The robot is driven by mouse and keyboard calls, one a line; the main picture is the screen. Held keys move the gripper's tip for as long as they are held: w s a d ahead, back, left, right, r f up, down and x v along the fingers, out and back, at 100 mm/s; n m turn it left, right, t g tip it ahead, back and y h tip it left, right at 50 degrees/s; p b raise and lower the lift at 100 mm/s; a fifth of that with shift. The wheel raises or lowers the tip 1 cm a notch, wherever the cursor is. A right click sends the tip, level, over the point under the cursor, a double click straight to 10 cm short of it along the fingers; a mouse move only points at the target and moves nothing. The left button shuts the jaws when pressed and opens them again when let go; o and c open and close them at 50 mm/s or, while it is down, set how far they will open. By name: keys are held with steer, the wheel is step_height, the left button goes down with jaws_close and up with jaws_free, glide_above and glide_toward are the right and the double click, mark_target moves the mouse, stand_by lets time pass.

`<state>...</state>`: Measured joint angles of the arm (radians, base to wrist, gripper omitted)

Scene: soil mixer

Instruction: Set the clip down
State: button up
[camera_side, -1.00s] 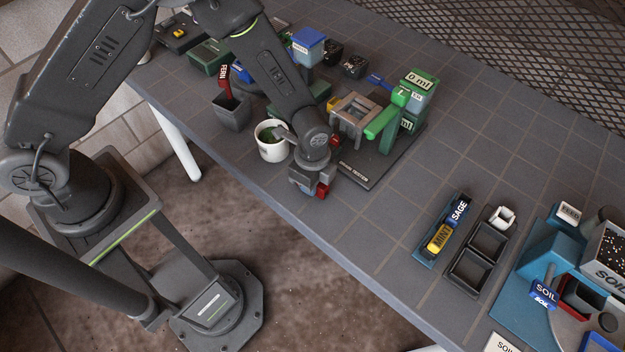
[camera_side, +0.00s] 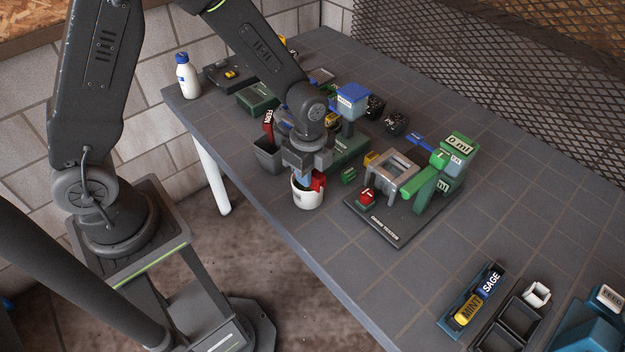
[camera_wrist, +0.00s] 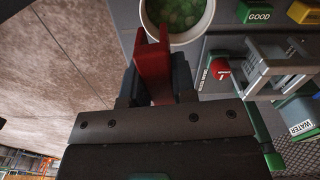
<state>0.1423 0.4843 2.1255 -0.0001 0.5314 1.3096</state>
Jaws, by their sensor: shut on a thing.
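My gripper (camera_side: 306,172) points down at the white pot (camera_side: 307,198) near the table's front edge. In the wrist view my gripper (camera_wrist: 155,72) is shut on a red clip (camera_wrist: 152,62) between its two dark fingers. The clip's far end overlaps the near rim of the white pot (camera_wrist: 148,22), which holds green contents. In the side view the red clip (camera_side: 318,181) shows at the pot's right rim. I cannot tell whether it touches the rim. Part of the pot's opening is hidden by my gripper.
A grey pot (camera_side: 268,156) with a red FERN tag stands close at left. A green GOOD block (camera_wrist: 258,13) and a yellow block lie beyond.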

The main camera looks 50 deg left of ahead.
steer(key=shift+a+r, duration=0.3)
step_height(320, 180, up, 11)
steer(key=w+a+n, duration=0.2)
steer(key=a+n, duration=0.7)
steer(key=a, duration=1.5)
steer(key=s+a+n, duration=0.4)
steer(key=s+a, duration=0.2)
steer(key=a, duration=0.4)
steer(key=s+a+n, duration=0.3)
steer(key=s+a, duration=0.4)
steer(key=a, duration=0.2)
glide_above(224, 125)
steer(key=shift+n, duration=0.3)
steer(key=f, duration=1.7)
steer(key=shift+s+f, duration=0.25)
steer(key=shift+f, duration=0.1)
steer(key=shift+w+f, duration=0.25)
steer(key=shift+f, duration=1.95)
steer(key=shift+f, duration=0.1)
